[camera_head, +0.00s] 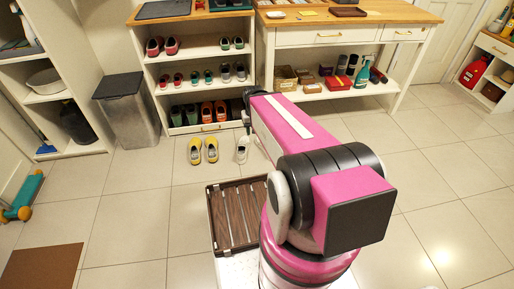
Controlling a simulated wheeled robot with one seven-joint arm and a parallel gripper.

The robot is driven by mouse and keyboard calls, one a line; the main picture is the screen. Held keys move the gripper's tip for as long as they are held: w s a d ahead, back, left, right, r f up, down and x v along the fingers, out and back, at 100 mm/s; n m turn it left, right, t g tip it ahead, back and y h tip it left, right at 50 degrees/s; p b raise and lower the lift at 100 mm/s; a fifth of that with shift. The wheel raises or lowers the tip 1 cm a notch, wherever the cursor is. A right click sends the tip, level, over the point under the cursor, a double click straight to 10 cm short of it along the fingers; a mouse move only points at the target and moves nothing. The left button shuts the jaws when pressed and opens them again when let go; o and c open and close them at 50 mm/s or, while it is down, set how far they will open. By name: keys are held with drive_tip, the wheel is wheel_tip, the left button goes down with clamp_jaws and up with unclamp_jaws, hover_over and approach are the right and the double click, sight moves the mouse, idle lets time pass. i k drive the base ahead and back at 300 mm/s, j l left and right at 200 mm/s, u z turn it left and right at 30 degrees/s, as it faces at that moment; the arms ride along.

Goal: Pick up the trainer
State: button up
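A pale grey-white shoe (242,150), perhaps the trainer, shows just left of my pink arm, in front of the cubby unit. A pair of yellow shoes (203,151) with grey insides stands on the tiles to its left. My gripper (246,121) is a small dark shape at the far end of my arm, just above the pale shoe. Its fingers are mostly hidden and too small to read. I cannot tell whether it touches or holds the shoe, or whether the shoe rests on the floor.
The white cubby unit (138,70) holds several pairs of shoes, with orange ones (214,111) on its lowest shelf. A grey bin (128,110) stands left of it. A wooden-slatted tray (213,216) lies before my arm. A brown mat (42,270) lies at lower left. Tiles on the right are clear.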

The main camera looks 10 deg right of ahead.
sight(243, 143)
drive_tip(key=l+u, duration=0.2)
drive_tip(key=u, duration=0.15)
drive_tip(key=l+u, duration=0.45)
drive_tip(key=l, duration=0.5)
drive_tip(key=l+u, duration=0.15)
drive_tip(key=l, duration=0.5)
drive_tip(key=k+l+u, duration=0.2)
drive_tip(key=l, duration=1.4)
drive_tip(key=k, duration=0.05)
